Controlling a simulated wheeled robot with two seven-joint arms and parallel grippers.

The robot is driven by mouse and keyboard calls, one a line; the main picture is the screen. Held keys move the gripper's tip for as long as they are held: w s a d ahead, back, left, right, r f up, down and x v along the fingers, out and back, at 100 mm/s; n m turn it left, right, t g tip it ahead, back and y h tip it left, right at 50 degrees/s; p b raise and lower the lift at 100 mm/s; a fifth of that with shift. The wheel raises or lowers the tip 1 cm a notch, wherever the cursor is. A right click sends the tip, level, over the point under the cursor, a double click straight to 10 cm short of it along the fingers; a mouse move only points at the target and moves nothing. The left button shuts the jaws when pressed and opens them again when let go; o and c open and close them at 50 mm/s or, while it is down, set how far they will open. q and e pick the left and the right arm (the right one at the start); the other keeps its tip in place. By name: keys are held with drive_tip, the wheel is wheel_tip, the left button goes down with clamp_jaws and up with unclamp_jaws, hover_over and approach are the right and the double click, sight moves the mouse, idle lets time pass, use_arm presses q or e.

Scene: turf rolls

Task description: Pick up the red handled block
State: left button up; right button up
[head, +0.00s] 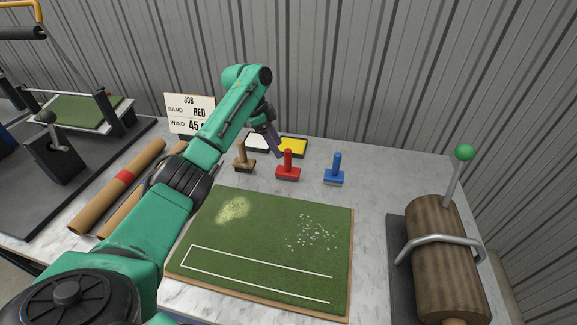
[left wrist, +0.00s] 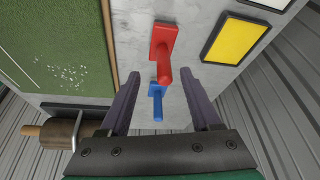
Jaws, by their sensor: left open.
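The red handled block (head: 288,166) stands upright on the table behind the turf mat, between a wooden and a blue handled block. In the left wrist view the red handled block (left wrist: 163,45) lies ahead of the fingertips, with its handle pointing toward the gap between them. My left gripper (head: 274,146) is open and empty, just behind and left of the red block in the head view. Its two purple fingers also show in the left wrist view (left wrist: 160,80), apart and not touching the red block. My right gripper is in neither view.
The blue handled block (head: 335,170) stands to the right and the wooden one (head: 243,157) to the left. A yellow pad (head: 293,147) lies behind. The turf mat (head: 300,210) lies in front. A roller with a green-knobbed lever (head: 440,250) stands at right. A job sign (head: 188,114) reads RED.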

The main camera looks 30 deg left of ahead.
sight(288, 160)
use_arm(q)
drive_tip(key=x, duration=0.2)
drive_tip(key=p+x, duration=0.1)
drive_tip(key=x, duration=0.4)
drive_tip(key=shift+w+d, duration=0.1)
drive_tip(key=shift+w, duration=0.2)
drive_tip(key=shift+w+d+f, duration=0.1)
drive_tip(key=shift+w+f, duration=0.05)
drive_tip(key=shift+f, duration=0.25)
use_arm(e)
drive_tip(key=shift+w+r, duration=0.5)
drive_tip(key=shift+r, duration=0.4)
use_arm(q)
drive_tip(key=shift+r, duration=0.1)
clamp_jaws()
